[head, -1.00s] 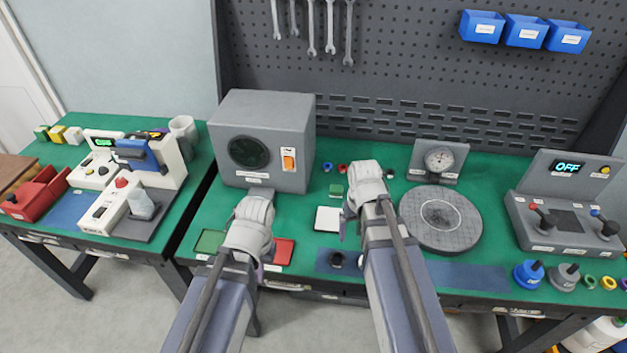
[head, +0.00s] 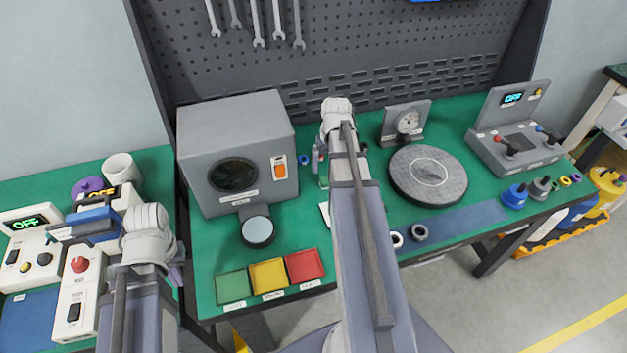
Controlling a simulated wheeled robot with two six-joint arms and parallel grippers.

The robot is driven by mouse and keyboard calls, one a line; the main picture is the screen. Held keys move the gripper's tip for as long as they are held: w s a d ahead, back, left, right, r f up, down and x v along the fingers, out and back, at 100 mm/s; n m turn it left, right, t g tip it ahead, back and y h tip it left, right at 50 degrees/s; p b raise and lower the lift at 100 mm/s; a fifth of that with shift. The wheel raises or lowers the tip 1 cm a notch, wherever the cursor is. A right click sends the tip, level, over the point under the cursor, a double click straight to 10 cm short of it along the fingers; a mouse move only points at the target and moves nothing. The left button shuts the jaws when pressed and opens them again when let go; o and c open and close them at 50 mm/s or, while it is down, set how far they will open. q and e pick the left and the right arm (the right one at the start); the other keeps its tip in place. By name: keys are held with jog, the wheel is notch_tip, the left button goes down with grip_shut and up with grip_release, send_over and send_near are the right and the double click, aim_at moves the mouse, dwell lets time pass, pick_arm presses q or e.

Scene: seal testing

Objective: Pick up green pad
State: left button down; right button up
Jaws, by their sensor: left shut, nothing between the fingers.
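A small green pad (head: 323,181) lies on the green bench top, partly hidden by my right arm. A white square (head: 324,214) in front of it is mostly hidden by the same arm. My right gripper (head: 317,160) is above the bench, just behind the green pad in the picture; its fingers are too small and covered to read. My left gripper (head: 176,275) is shut and empty, at the left table's right edge, far from the pad. A green square tray (head: 233,286) lies at the bench's front left, beside a yellow tray (head: 268,275) and a red tray (head: 305,265).
A grey box (head: 235,150) with a round dark window stands back left, a round disc (head: 257,231) in front of it. A round grey plate (head: 428,175), dial gauge (head: 408,122) and control box (head: 515,145) stand right. White devices (head: 85,290) crowd the left table.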

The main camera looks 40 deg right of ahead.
aim_at(327, 179)
jog(key=shift+d+f+b, duration=0.1)
jog(key=shift+f+b, duration=0.4)
jog(key=shift+b, duration=0.05)
jog(key=f+b, duration=0.4)
jog(key=w+f+b, duration=0.1)
jog(key=f+b, duration=0.1)
jog(key=f, duration=0.1)
jog(key=shift+d+b, duration=0.15)
jog(key=shift+b, duration=0.25)
jog(key=shift+r, duration=0.1)
grip_shut()
